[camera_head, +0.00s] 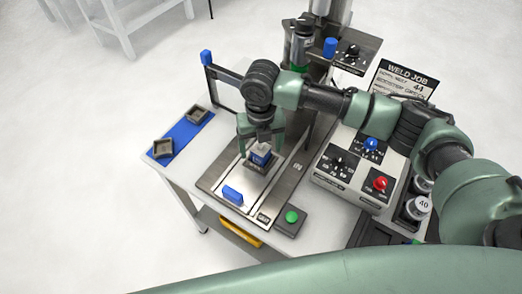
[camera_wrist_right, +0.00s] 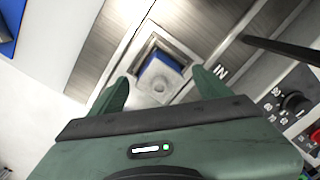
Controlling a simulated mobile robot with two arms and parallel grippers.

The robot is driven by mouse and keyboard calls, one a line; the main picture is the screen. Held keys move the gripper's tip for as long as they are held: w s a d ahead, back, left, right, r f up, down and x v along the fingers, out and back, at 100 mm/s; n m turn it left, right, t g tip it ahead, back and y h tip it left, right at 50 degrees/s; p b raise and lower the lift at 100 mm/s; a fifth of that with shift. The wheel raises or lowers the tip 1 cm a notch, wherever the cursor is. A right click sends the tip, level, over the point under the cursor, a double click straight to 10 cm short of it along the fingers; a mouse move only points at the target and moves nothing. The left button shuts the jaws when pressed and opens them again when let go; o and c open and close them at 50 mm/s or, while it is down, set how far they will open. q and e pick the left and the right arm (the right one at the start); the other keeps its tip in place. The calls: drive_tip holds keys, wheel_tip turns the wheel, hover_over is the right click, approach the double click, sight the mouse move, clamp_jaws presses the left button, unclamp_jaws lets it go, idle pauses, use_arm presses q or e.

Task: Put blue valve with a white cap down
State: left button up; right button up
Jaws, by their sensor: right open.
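The blue valve with a white cap (camera_head: 260,158) sits in a square holder on the metal plate. My right gripper (camera_head: 261,141) is over the valve and open, one finger on each side. The right wrist view shows the two fingertips (camera_wrist_right: 161,88) apart, with gaps to the valve. My left gripper is not in view.
A blue block (camera_head: 233,195) and a green button (camera_head: 292,217) are near the plate's front. A control box (camera_head: 350,175) with knobs stands to the right. A blue mat (camera_head: 180,138) with two grey trays lies left. A post with a blue top (camera_head: 206,58) stands behind.

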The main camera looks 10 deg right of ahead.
wheel_tip(320, 180, up, 9)
drive_tip(key=shift+r+b, duration=0.15)
drive_tip(key=shift+b, duration=0.9)
drive_tip(key=shift+r, duration=0.4)
